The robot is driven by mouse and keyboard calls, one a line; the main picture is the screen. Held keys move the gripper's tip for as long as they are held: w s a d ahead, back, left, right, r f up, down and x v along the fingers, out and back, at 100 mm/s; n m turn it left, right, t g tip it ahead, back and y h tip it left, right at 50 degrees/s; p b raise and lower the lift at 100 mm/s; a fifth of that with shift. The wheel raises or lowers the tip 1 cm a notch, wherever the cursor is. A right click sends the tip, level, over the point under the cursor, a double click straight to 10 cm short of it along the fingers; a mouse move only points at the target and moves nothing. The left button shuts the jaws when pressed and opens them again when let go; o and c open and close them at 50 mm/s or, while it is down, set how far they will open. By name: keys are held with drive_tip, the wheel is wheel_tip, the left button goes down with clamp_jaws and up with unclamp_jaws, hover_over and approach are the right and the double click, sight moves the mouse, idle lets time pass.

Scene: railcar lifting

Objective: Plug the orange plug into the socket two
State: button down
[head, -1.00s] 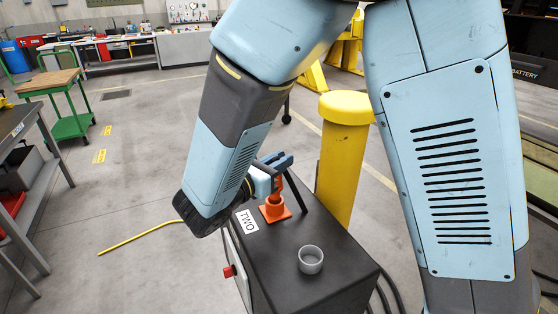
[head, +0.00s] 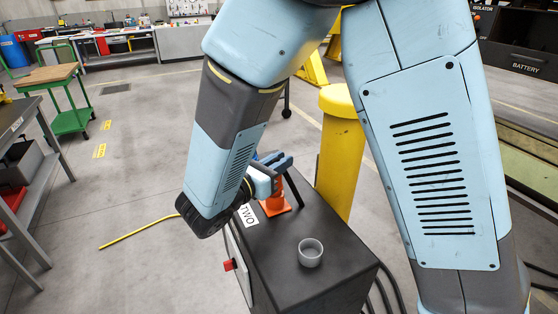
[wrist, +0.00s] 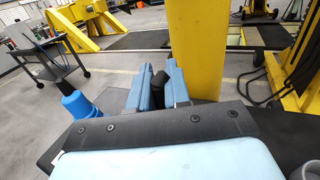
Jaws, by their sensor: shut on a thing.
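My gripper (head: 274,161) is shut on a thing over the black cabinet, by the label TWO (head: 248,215). An orange plug (head: 275,203) with a wide square base stands upright below the fingers in the head view. The base looks at the cabinet top; how deep it sits I cannot tell, and the socket under it is hidden. In the wrist view my gripper (wrist: 158,76) has its blue fingers on either side of a black piece (wrist: 158,82), perhaps the plug's top.
A grey round cup-like socket (head: 310,252) is on the cabinet top (head: 290,285). A yellow post (head: 341,150) stands close behind the gripper. A blue stepped piece (wrist: 80,106) shows at the left in the wrist view. A yellow cable (head: 140,232) lies on the floor.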

drive_tip(key=shift+f, duration=0.75)
drive_tip(key=c, duration=1)
unclamp_jaws()
drive_tip(key=v, duration=1.3)
drive_tip(key=shift+s+a, duration=0.25)
drive_tip(key=shift+s, duration=0.05)
drive_tip(key=w+d+r+m+g, duration=0.3)
drive_tip(key=d+m+g, duration=0.3)
drive_tip(key=d, duration=0.5)
drive_tip(key=w+d+r+m+g, duration=0.25)
drive_tip(key=d+m+g, duration=0.35)
drive_tip(key=d, duration=0.5)
drive_tip(key=s+d+r+m+t+y, duration=0.1)
drive_tip(key=s+d+r+m+y, duration=0.2)
drive_tip(key=d+m, duration=0.4)
drive_tip(key=s+d+r+m+t+y, duration=0.2)
drive_tip(key=s+d+r+m+y, duration=0.1)
drive_tip(key=d+r+m+y, duration=0.2)
drive_tip(key=d+m+y, duration=0.2)
drive_tip(key=d+m, duration=0.1)
drive_tip(key=m, duration=0.1)
drive_tip(key=shift+s+m+y, duration=0.3)
drive_tip(key=shift+s+m, duration=0.05)
drive_tip(key=shift+m, duration=0.05)
